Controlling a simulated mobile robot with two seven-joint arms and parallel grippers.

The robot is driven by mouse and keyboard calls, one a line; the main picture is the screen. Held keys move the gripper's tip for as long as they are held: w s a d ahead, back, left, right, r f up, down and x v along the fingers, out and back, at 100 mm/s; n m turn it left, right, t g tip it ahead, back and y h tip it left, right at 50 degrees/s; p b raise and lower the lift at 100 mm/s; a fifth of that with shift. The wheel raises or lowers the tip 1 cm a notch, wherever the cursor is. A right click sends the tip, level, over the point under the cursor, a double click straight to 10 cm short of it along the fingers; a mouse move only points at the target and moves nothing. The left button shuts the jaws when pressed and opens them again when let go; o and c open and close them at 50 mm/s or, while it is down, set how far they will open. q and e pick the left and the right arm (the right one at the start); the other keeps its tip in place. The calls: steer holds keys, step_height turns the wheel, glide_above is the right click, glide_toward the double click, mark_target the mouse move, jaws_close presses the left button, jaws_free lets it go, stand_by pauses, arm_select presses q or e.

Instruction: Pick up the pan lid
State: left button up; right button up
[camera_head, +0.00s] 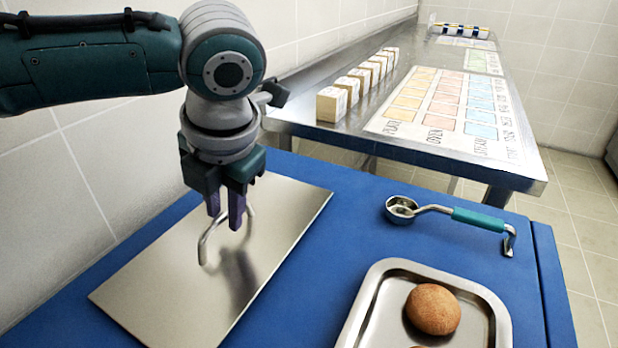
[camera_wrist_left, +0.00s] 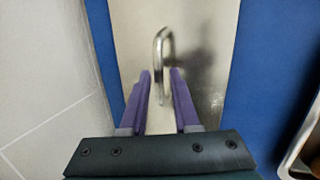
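The pan lid (camera_head: 190,290) is a flat rectangular metal sheet lying on the blue surface at the left. Its bent metal handle (camera_head: 207,240) stands up from the middle. My left gripper (camera_head: 228,222) is above the lid, pointing down at the handle. In the left wrist view the lid (camera_wrist_left: 205,45) lies below and the handle (camera_wrist_left: 161,50) shows just beyond and between the two purple fingers. The left gripper (camera_wrist_left: 160,75) is open, with a gap between the fingers and nothing held. My right gripper is in neither view.
A metal tray (camera_head: 365,318) with brown round items (camera_head: 433,308) is at the front right. A ladle (camera_head: 440,211) with a teal grip lies behind it. A steel table (camera_head: 350,133) with several pale blocks (camera_head: 332,104) stands behind. A tiled wall (camera_head: 100,160) is close on the left.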

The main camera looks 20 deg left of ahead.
arm_select(q)
steer(key=shift+x, duration=1.1)
jaws_close()
steer(key=shift+r, duration=0.1)
stand_by(0.5)
